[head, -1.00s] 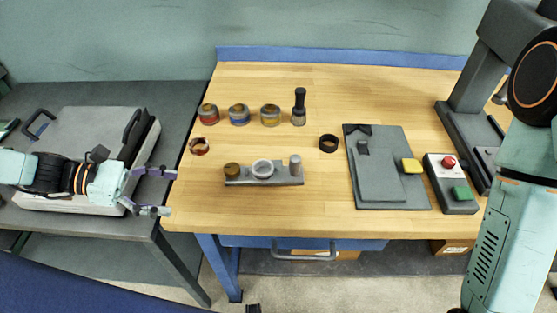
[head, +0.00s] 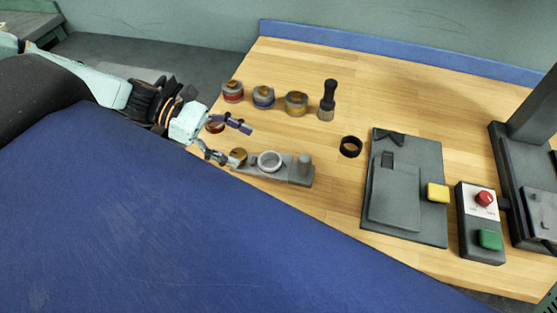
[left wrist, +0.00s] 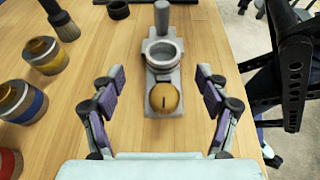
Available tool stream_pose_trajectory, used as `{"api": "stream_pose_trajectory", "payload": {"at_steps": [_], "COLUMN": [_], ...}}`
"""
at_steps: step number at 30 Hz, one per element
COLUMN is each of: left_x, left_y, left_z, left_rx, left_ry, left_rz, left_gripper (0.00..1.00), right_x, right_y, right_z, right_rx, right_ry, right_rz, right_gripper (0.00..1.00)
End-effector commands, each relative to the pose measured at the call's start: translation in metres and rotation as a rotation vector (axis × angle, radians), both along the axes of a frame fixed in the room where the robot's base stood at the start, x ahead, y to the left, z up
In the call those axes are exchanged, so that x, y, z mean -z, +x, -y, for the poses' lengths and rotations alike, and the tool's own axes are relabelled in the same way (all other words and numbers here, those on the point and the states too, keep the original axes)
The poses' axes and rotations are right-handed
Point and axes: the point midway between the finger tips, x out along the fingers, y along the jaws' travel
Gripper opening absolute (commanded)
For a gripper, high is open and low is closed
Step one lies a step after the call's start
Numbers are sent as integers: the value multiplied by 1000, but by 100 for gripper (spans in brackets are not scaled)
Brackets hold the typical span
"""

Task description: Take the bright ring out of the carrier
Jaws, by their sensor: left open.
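The carrier (head: 301,181) is a grey bar on the wooden bench with a brass knob (head: 238,156) at its left end and a grey post (head: 304,163) at its right end. The bright ring (head: 270,171) sits in the carrier between them, standing a little proud of the bar. It also shows in the left wrist view (left wrist: 163,64), ahead of the brass knob (left wrist: 165,98). My left gripper (head: 233,143) is open and empty at the knob end of the carrier, its fingers apart on either side of the carrier's line. My right gripper is out of view.
A dark ring (head: 351,146) and a brush (head: 327,101) stand behind the carrier. Red, blue and yellow-banded jars (head: 296,104) line the back left. A grey plate (head: 405,200) and a button box (head: 481,222) are right.

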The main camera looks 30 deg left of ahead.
Motion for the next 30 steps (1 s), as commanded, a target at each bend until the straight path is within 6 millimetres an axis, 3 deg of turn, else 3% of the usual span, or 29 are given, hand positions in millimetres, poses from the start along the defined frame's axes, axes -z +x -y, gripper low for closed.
{"api": "stream_pose_trajectory", "payload": {"at_steps": [21,30], "left_x": [26,26], "left_y": [15,19], "left_z": [55,65], "left_rx": [6,4], "left_ry": [1,1], "left_rz": [1,0], "left_gripper": [75,75], "right_x": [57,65], "right_y": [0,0], "right_z": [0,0], "right_rx": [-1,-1], "right_ry": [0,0], "right_rz": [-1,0], "right_gripper": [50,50]}}
